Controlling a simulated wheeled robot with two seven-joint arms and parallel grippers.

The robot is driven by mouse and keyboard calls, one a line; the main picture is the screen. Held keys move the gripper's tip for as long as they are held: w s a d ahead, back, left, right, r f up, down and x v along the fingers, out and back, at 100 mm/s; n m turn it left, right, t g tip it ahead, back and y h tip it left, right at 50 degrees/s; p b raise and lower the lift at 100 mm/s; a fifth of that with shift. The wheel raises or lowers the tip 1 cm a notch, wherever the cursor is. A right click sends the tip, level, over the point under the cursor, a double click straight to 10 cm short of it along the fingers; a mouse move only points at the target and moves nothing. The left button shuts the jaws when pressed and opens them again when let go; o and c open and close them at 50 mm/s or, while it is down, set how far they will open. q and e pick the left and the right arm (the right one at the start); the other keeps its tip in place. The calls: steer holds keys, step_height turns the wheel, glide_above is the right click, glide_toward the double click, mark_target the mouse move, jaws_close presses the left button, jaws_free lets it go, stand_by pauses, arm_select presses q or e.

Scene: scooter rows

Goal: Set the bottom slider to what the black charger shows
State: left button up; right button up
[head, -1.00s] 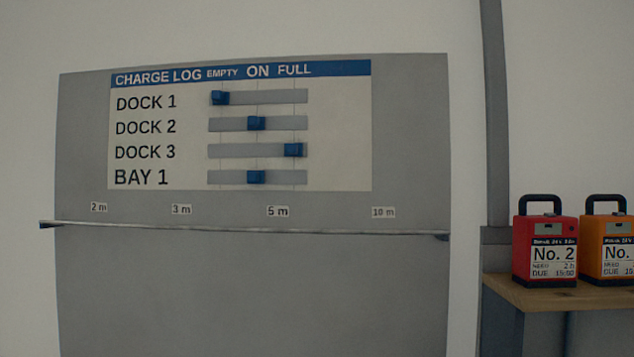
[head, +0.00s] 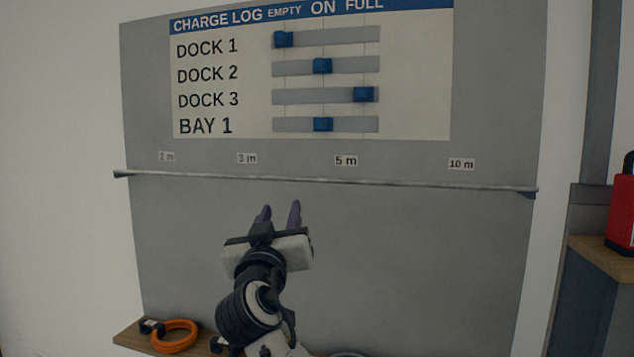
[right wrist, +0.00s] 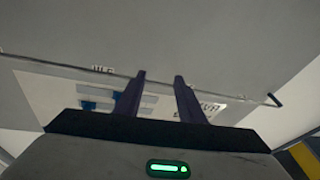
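The charge log board (head: 420,100) hangs on a grey panel in the head view. Its bottom slider, the blue BAY 1 knob (head: 323,124), sits mid-track under ON. The board also shows upside down in the right wrist view (right wrist: 60,95), partly behind the fingers. My right gripper (head: 279,212) is in front of the panel, below the board and the thin rail in the picture. Its two purple fingers are apart and empty, as the right wrist view also shows (right wrist: 160,80). I cannot make out a black charger. My left gripper is out of view.
The DOCK 1 knob (head: 283,39) is under EMPTY, DOCK 2 (head: 322,66) under ON, DOCK 3 (head: 364,94) under FULL. A thin rail (head: 430,183) crosses below. An orange coil (head: 176,337) lies on a low shelf. A red power pack (head: 622,218) stands at right.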

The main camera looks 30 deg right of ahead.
mark_target(319, 125)
steer(key=s+d+r+m+g+h, duration=0.1)
steer(key=s+r+m+h, duration=0.15)
steer(key=r, duration=0.35)
steer(key=s+d+r+m+g+h, duration=0.1)
steer(key=s+d+r+m+h, duration=0.15)
steer(key=r, duration=0.35)
steer(key=p+x, duration=0.1)
steer(key=x, duration=0.1)
steer(key=p+x, duration=0.1)
steer(key=x, duration=0.2)
steer(key=w+a+p+x, duration=0.1)
steer(key=x, duration=0.2)
steer(key=shift+d+r, duration=0.1)
steer(key=shift+r, duration=0.15)
steer(key=shift+w+d+r+p, duration=0.15)
steer(key=shift+w+d+p, duration=0.25)
steer(key=shift+w+d, duration=0.1)
jaws_close()
